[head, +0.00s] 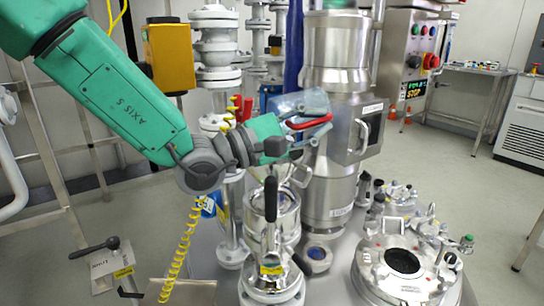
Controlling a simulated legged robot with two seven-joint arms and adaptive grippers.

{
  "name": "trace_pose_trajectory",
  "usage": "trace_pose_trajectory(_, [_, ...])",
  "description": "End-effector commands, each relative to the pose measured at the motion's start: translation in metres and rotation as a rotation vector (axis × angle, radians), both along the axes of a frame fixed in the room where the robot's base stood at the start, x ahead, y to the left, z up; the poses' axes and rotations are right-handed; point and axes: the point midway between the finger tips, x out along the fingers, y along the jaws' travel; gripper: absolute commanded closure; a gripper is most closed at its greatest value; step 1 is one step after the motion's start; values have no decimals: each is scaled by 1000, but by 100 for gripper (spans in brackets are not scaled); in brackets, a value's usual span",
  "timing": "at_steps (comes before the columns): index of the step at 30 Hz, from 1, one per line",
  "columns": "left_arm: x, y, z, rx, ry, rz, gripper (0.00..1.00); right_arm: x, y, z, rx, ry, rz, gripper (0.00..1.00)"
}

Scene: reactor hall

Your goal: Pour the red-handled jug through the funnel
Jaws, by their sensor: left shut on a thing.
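The jug (298,102) is translucent blue with a red handle (308,123). It is held in the air near the middle of the head view, in front of a steel column, and looks tilted. My left gripper (290,142), at the end of the green arm, is shut at the red handle. Its fingertips are partly hidden. A shiny metal piece (299,175), which looks like the funnel, is below the gripper, above and behind a valve with a black-gripped lever. Its opening is hard to make out. The jug's contents cannot be told. My right gripper is not in view.
The steel column (332,160) with a square sight window (365,132) stands close to the jug's right. The lever valve (270,225) rises below the gripper. A round lidded vessel (405,262) is at lower right. A control box (412,50) hangs behind; open floor lies right.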

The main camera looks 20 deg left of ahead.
Motion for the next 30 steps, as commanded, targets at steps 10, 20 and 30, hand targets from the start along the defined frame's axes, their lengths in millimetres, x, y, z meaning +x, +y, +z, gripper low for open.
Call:
trace_pose_trajectory(10, [-7, 6, 7, -145, -117, -7, 100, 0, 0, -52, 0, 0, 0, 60])
trace_pose_trajectory(20, [-17, 12, 32, -309, -253, -17, 100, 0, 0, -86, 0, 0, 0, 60])
trace_pose_trajectory(30, [-24, 22, 56, -433, -356, -11, 100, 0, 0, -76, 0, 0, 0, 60])
